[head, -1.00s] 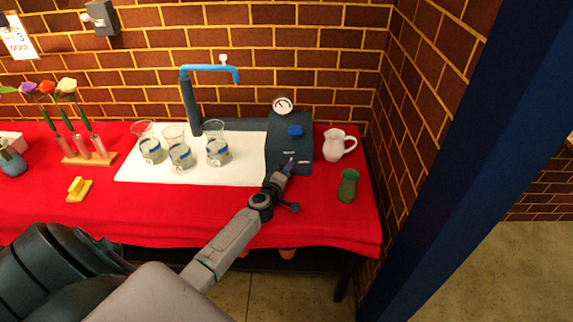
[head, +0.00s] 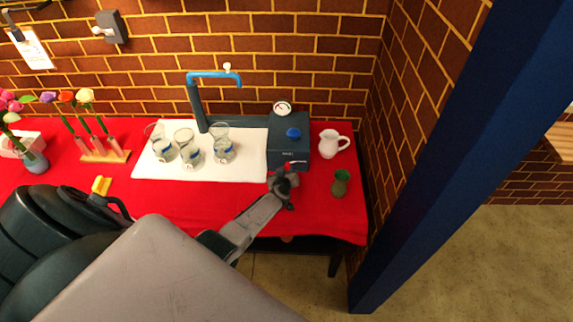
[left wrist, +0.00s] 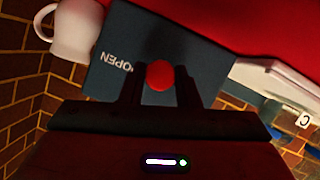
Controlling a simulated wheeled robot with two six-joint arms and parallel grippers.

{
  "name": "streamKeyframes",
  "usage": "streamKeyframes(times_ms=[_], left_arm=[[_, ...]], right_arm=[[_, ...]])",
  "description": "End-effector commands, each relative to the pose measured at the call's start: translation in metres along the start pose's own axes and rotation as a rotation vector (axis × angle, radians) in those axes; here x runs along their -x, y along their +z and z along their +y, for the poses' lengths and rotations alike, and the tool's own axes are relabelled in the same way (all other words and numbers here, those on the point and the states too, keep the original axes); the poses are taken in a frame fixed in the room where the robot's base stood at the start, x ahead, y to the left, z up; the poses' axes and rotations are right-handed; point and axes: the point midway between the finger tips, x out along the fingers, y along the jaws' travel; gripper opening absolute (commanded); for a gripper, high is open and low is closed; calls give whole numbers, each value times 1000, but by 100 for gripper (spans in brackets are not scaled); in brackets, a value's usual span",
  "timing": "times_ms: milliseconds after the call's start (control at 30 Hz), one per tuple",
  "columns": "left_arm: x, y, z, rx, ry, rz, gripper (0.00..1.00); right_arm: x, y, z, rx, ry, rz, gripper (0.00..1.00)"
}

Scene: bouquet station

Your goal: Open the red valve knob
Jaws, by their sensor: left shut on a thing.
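The red valve knob (left wrist: 159,75) is a small round red thing on the dark blue-grey box (left wrist: 165,45). In the left wrist view it lies between my two fingers, beside the upside-down word OPEN. In the head view a bit of red (head: 288,164) shows at the front of the box (head: 277,150). My left gripper (head: 286,170) is there, shut on the knob; its fingers also show in the left wrist view (left wrist: 159,88). The gripper hides part of the knob in the head view. My right gripper is not in view.
A blue knob (head: 293,133) and gauge (head: 282,108) top the box. A white pitcher (head: 331,144) and green vase (head: 341,183) stand close on its right. Glass beakers (head: 191,151) stand on the white mat (head: 250,172). A blue post (head: 430,150) rises at right.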

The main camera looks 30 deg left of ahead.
Motion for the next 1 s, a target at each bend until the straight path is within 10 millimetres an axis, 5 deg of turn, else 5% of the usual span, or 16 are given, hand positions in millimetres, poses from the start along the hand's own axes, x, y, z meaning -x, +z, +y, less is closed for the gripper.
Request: streamKeyframes(times_ms=[500,1000], left_arm=[[0,1,2,-287,-120,0,6],[0,1,2,-333,-138,0,6]], right_arm=[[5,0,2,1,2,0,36],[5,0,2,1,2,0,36]])
